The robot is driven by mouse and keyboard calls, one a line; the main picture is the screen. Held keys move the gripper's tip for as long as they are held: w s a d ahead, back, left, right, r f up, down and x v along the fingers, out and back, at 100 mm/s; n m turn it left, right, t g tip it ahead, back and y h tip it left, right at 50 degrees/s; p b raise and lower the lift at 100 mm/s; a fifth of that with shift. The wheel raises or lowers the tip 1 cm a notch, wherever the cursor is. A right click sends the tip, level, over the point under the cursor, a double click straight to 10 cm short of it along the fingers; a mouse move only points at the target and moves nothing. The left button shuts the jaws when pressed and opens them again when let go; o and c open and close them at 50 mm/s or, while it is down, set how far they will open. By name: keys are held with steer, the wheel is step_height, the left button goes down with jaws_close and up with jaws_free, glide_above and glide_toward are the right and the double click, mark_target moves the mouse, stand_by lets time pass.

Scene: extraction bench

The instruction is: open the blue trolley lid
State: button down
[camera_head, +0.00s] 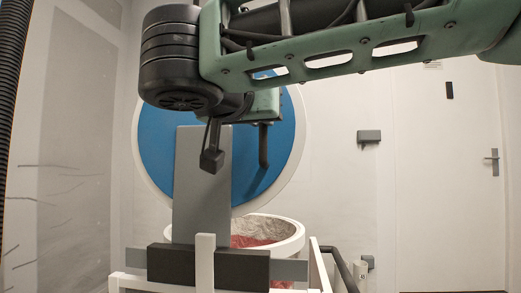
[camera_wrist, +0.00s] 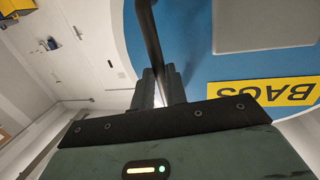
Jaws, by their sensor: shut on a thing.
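The blue trolley lid (camera_head: 165,150) is a large disc with a white rim, standing raised and about upright behind the open trolley mouth. In the wrist view the blue lid (camera_wrist: 190,60) fills the right side, with a yellow label reading BAGS (camera_wrist: 262,92). In the head view my arm crosses the top and hides the lid's upper part, and the fingertips are hard to make out. The trolley (camera_head: 298,236) has a round white rim, a pale liner and something red inside.
A grey upright plate (camera_head: 200,195) stands in front of the lid, with dark blocks (camera_head: 236,268) and white rails (camera_head: 205,260) below it. A door with a handle (camera_head: 492,160) and a wall box (camera_head: 369,136) are at the right. The left wall is bare.

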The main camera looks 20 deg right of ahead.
steer(key=shift+s+a+f+t+h+b, duration=0.15)
steer(key=shift+s+a+t+b, duration=0.1)
steer(key=shift+s+b, duration=0.4)
steer(key=shift+s+a+f+t+h+b, duration=0.15)
steer(key=shift+s+t+b, duration=0.2)
steer(key=shift+b, duration=0.45)
steer(key=shift+s, duration=0.1)
steer(key=c, duration=1.4)
jaws_free()
